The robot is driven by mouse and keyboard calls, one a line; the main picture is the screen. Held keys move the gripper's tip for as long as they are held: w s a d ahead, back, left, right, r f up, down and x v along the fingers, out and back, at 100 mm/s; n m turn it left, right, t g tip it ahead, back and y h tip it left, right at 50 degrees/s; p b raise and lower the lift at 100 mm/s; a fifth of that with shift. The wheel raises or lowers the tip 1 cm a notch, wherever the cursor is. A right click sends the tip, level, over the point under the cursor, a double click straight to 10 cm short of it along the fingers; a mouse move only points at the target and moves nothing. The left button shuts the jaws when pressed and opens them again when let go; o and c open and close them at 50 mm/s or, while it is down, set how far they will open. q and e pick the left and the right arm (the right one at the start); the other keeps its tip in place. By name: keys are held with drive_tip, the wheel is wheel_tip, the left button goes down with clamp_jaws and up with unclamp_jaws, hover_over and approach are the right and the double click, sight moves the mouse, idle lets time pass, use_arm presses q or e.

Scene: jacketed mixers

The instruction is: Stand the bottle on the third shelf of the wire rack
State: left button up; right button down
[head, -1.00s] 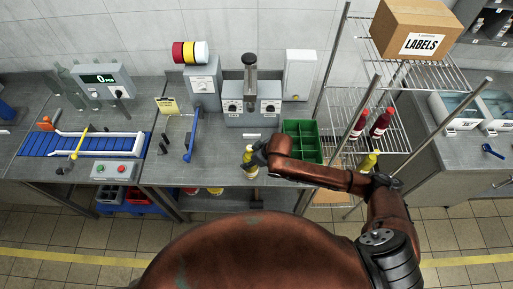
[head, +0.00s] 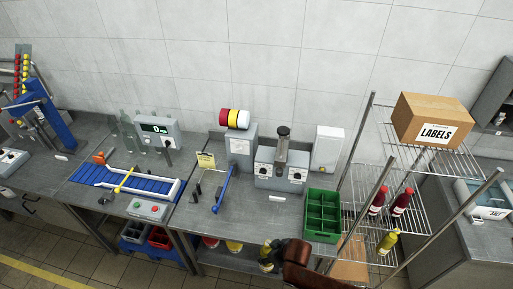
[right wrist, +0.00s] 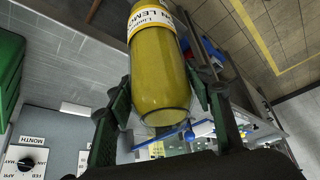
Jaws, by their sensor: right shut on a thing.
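A yellow bottle (right wrist: 160,75) with a white-and-yellow label reading "LEMON" is clamped between the dark fingers of my right gripper (right wrist: 163,108) in the right wrist view. In the head view, my right gripper (head: 279,251) and the held bottle (head: 265,263) are low in the picture, in front of the bench edge and left of the wire rack (head: 402,212). The rack's upper wire shelf bears a cardboard box. My left gripper is out of view.
The box marked "LABELS" (head: 432,120) sits high on the rack. Slanting rack posts (head: 366,213) stand at the near side. Another cardboard box (head: 349,268) shows low in the rack.

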drive_tip(key=w+d+r+m+h+b, duration=0.2)
drive_tip(key=d+r+m+b, duration=0.2)
drive_tip(key=d+b, duration=0.3)
drive_tip(key=w+d+r+m+t+h+b, duration=0.1)
drive_tip(key=d+r+m+b, duration=0.3)
drive_tip(key=d+b, duration=0.4)
drive_tip(key=w+h+b, duration=0.1)
drive_tip(key=b, duration=0.1)
drive_tip(key=shift+t+b, duration=0.3)
drive_tip(key=shift+b, duration=0.05)
drive_tip(key=shift+s, duration=0.1)
